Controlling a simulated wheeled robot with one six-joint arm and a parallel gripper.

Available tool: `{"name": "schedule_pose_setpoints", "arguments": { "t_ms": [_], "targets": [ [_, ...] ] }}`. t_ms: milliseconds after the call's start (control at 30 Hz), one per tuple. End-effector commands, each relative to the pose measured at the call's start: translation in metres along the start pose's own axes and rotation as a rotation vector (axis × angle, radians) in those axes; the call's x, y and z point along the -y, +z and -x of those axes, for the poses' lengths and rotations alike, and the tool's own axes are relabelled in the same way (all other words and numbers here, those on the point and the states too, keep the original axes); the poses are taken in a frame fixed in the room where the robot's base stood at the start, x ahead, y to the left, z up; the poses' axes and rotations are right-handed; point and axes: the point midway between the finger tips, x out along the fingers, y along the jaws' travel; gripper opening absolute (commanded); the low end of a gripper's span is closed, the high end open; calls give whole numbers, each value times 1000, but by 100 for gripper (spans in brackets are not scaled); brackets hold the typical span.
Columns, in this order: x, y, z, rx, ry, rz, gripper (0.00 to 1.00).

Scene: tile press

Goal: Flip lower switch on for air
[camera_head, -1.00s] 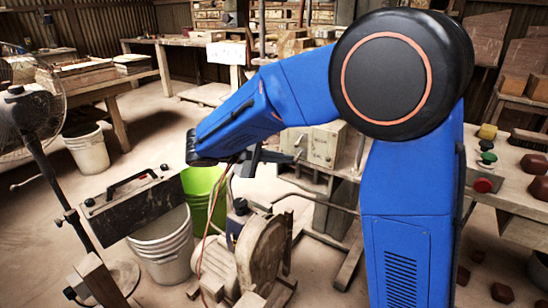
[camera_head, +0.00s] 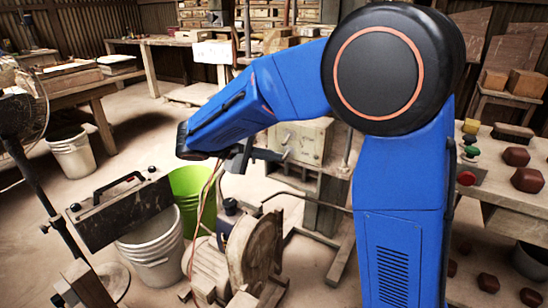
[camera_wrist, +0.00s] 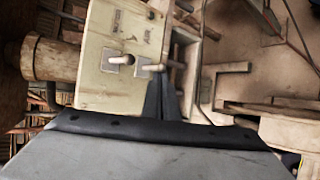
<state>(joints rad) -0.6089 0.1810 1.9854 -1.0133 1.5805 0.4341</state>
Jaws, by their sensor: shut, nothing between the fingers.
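A cream control box (camera_head: 308,142) stands right of my gripper (camera_head: 262,154) in the head view. In the wrist view the box (camera_wrist: 95,75) fills the upper middle, with two pale toggle switches on its face, a left switch (camera_wrist: 120,60) and a right switch (camera_wrist: 150,68).
A post (camera_head: 350,130) stands beside the box. A motor with a round wooden housing (camera_head: 255,245), a green bucket (camera_head: 192,185) and white buckets (camera_head: 150,250) stand below the arm. A bench with red pieces and push buttons (camera_head: 468,153) is at right.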

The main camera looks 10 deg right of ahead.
Motion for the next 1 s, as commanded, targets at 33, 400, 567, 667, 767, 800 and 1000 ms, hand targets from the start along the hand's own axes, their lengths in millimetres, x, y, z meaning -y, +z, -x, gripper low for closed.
{"name": "schedule_pose_setpoints", "arguments": {
  "t_ms": [33, 400, 567, 667, 767, 800, 1000],
  "targets": [
    [-1, 0, 0, 0, -6, 2, 0],
    [-3, 1, 2, 0, -70, 33, 0],
    [-4, 1, 3, 0, -102, 49, 0],
    [-6, 2, 3, 0, -127, 63, 0],
    [-8, 2, 4, 0, -166, 81, 0],
    [-9, 2, 4, 1, -187, 90, 0],
    [-15, 4, 6, 0, -317, 154, 0]
  ]
}}
